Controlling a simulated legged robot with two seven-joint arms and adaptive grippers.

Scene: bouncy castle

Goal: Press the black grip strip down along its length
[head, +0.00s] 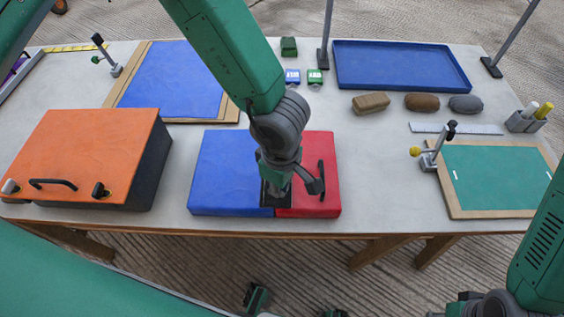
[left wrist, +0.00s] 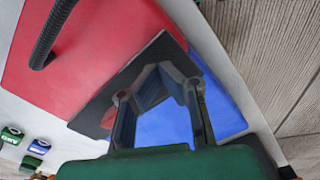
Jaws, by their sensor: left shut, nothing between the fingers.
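The black grip strip (left wrist: 98,105) lies across the seam between a red pad (left wrist: 95,35) and a blue pad (left wrist: 165,128) in the left wrist view. In the head view the red pad (head: 305,205) and blue pad (head: 222,170) lie side by side on the table, and my left arm hides most of the strip. My left gripper (head: 276,190) is over the seam, pointing down. Its fingers (left wrist: 166,74) are shut and empty, with the tips over the strip; I cannot tell whether they touch it.
A black handle (head: 321,178) stands up from the red pad, close to my left gripper. An orange-topped box (head: 85,150) is left of the pads. A toggle clamp and green sheet (head: 490,175) are at right. A blue tray (head: 400,66) is behind.

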